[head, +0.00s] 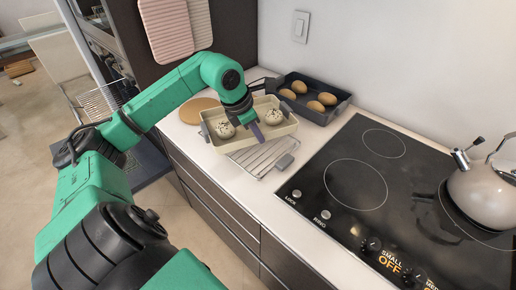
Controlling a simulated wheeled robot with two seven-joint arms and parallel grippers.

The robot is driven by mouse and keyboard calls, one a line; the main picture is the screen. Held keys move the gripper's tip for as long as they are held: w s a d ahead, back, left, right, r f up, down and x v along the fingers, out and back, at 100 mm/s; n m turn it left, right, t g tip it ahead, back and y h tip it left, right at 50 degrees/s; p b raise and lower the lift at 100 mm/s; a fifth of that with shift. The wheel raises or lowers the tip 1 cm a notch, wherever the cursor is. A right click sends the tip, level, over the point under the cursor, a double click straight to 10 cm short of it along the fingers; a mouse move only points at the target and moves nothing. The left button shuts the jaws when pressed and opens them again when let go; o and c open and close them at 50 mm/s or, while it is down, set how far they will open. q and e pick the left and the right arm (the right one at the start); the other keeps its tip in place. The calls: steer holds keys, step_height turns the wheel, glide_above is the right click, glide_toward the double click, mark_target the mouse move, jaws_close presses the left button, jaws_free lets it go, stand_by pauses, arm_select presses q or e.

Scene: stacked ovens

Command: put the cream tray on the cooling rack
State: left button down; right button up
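The cream tray (226,146) holds two pale buns with dark specks and stands at the back of the counter. The cooling rack (260,158) is a wire grid with a grey tab at its right end. The tray overlaps the rack's far part in the picture; I cannot tell whether it rests on it. My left gripper (272,119) is over the tray's right part, its two purplish fingers spread apart. One finger is at the tray's near wall, the other near its right end. Contact with the tray is unclear. My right gripper is not in view.
A dark tray (325,118) with several brown rolls stands behind, against the wall. A round wooden board (197,109) lies left of the cream tray. A black cooktop (365,190) with a kettle (484,193) fills the right. An open oven with a wire shelf (100,103) is at left.

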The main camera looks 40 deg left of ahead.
arm_select(q)
step_height(320, 180, down, 4)
steer(key=shift+s+r, duration=0.15)
steer(key=shift+f, duration=0.3)
steer(key=c, duration=1)
jaws_free()
steer(key=shift+c, duration=0.2)
steer(key=shift+d, duration=0.1)
steer(key=shift+s+r, duration=0.1)
steer(key=shift+r, duration=0.2)
steer(key=b+v, duration=0.3)
steer(key=v, duration=0.8)
steer(key=shift+r, duration=0.2)
